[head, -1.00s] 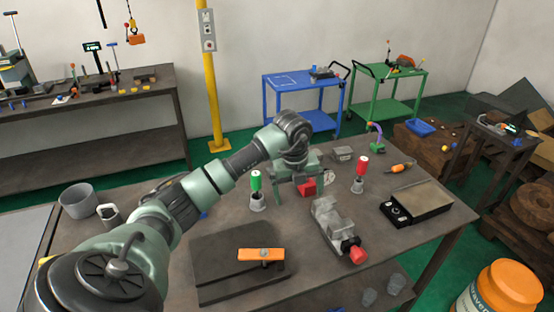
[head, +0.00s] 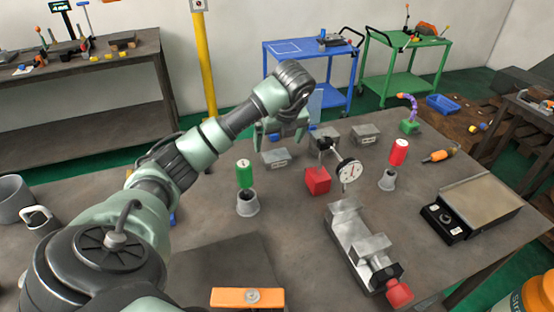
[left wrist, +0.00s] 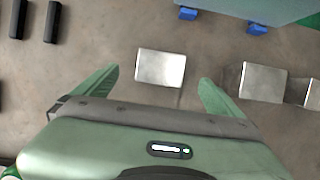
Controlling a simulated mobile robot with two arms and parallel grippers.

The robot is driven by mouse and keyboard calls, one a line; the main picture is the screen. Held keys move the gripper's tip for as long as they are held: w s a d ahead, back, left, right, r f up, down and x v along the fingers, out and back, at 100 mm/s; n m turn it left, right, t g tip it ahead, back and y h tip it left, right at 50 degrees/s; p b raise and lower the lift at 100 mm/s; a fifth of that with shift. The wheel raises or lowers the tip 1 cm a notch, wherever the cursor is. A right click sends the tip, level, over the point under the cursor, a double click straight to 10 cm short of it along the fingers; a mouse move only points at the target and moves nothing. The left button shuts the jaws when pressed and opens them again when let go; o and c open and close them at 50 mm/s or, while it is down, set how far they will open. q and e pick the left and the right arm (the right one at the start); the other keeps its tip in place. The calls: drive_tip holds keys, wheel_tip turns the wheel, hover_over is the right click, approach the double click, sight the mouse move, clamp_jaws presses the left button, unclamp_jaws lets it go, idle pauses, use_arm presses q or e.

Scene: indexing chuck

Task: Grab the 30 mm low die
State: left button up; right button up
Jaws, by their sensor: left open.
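My left gripper (head: 281,134) is open and empty, held above the back of the table with its fingers pointing down. In the left wrist view its two fingers (left wrist: 157,92) stand apart, and a light grey metal block (left wrist: 160,68) lies beyond and between their tips, not touched. Another grey block (left wrist: 263,83) lies to the right, outside the fingers. In the head view, low grey labelled blocks lie near the gripper: one below it (head: 275,157), one behind the dial gauge (head: 325,135) and one farther right (head: 366,133). Their labels are too small to read, so I cannot tell which is 30 mm.
A red block (head: 317,181) and a dial gauge (head: 348,172) stand right of the gripper. A green-handled tool (head: 244,175) sits in a grey cup in front. A vise (head: 357,245) and a red-handled tool (head: 398,153) are farther right. Black bars (left wrist: 35,20) show in the wrist view.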

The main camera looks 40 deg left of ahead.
sight(276, 155)
use_arm(q)
drive_tip(key=shift+w+a+f, duration=0.15)
drive_tip(key=shift+a+f, duration=0.05)
drive_tip(key=shift+f, duration=0.45)
wheel_tip(276, 155, down, 2)
drive_tip(key=shift+a+f+p, duration=0.1)
drive_tip(key=shift+f+p, duration=0.1)
drive_tip(key=shift+p, duration=0.75)
drive_tip(key=x, duration=0.3)
drive_tip(key=shift+w+r, duration=0.1)
drive_tip(key=shift+w, duration=0.05)
drive_tip(key=shift+a+f, duration=0.1)
drive_tip(key=shift+f, duration=0.1)
clamp_jaws()
drive_tip(key=shift+w, duration=0.1)
use_arm(e)
drive_tip(key=shift+s+a+r, duration=0.1)
drive_tip(key=shift+a+r, duration=0.05)
drive_tip(key=shift+r, duration=0.35)
drive_tip(key=shift+a+r, duration=0.15)
drive_tip(key=shift+r, duration=0.3)
